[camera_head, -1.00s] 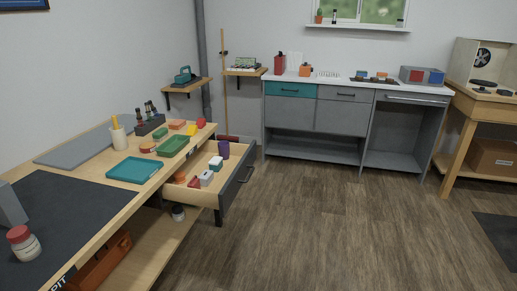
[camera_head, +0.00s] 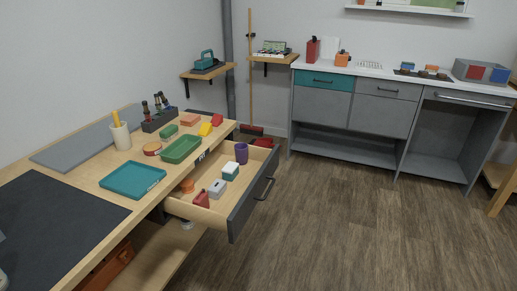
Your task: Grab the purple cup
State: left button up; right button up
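The purple cup (camera_head: 241,153) stands upright in the open drawer (camera_head: 213,214) of the workbench, toward the drawer's far end. A green-and-white box (camera_head: 230,171), a grey-white block (camera_head: 217,189), a red item (camera_head: 201,199) and an orange round item (camera_head: 187,186) lie in the same drawer, nearer to me.
The workbench top (camera_head: 90,181) holds a teal tray (camera_head: 132,180), a green tray (camera_head: 181,149), a white cup with a yellow item (camera_head: 120,135) and a dark bottle rack (camera_head: 159,121). A grey counter (camera_head: 349,111) stands at the back. The wooden floor (camera_head: 340,230) right of the drawer is clear.

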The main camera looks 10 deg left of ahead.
aim_at(241, 154)
jog(key=u, duration=0.45)
jog(key=i, duration=0.8)
jog(key=u, duration=0.75)
